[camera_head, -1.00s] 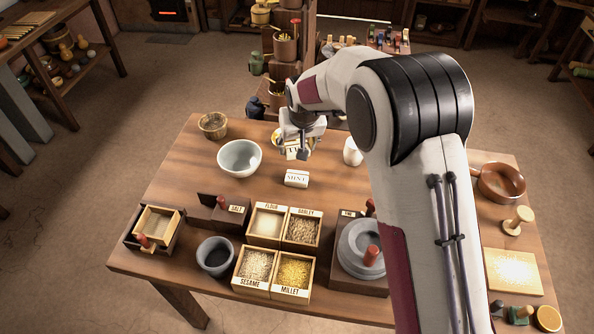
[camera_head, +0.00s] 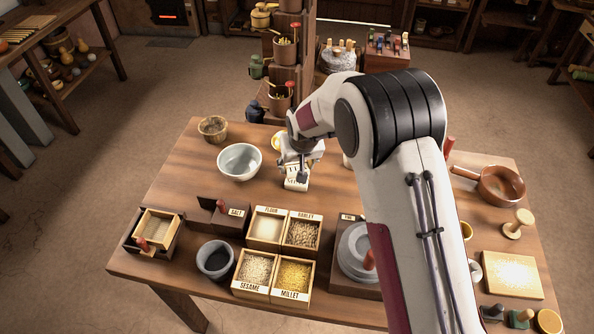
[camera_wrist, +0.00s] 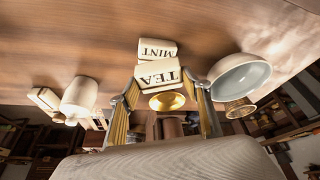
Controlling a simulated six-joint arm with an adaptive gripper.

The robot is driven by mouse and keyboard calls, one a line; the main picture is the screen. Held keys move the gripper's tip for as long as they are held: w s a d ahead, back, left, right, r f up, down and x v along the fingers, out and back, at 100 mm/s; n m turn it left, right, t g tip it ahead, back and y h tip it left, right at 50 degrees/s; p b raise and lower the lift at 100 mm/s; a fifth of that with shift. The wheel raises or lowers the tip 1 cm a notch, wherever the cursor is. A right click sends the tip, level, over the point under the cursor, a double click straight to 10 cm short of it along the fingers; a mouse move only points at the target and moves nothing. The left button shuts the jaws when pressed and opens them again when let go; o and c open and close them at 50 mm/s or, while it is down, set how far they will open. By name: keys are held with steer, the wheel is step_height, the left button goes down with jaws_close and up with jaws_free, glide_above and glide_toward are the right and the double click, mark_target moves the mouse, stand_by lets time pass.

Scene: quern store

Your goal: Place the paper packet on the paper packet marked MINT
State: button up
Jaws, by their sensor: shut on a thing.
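My gripper (camera_head: 300,160) is shut on a cream paper packet marked TEA (camera_wrist: 160,75), held between its two fingers in the wrist view. The paper packet marked MINT (camera_head: 296,184) lies on the table directly below it in the head view, partly covered by my gripper and the held packet. In the wrist view the MINT packet (camera_wrist: 157,49) shows just beyond the TEA packet, their edges overlapping in the picture. I cannot tell whether the two packets touch.
Grain boxes, including the barley box (camera_head: 303,233), stand in front. A brass bowl (camera_wrist: 167,101) is close by. My arm covers the table's right middle.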

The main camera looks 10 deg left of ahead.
steer(key=shift+f, duration=1.4)
steer(key=shift+f, duration=0.15)
steer(key=o, duration=1)
steer(key=shift+v, duration=6.15)
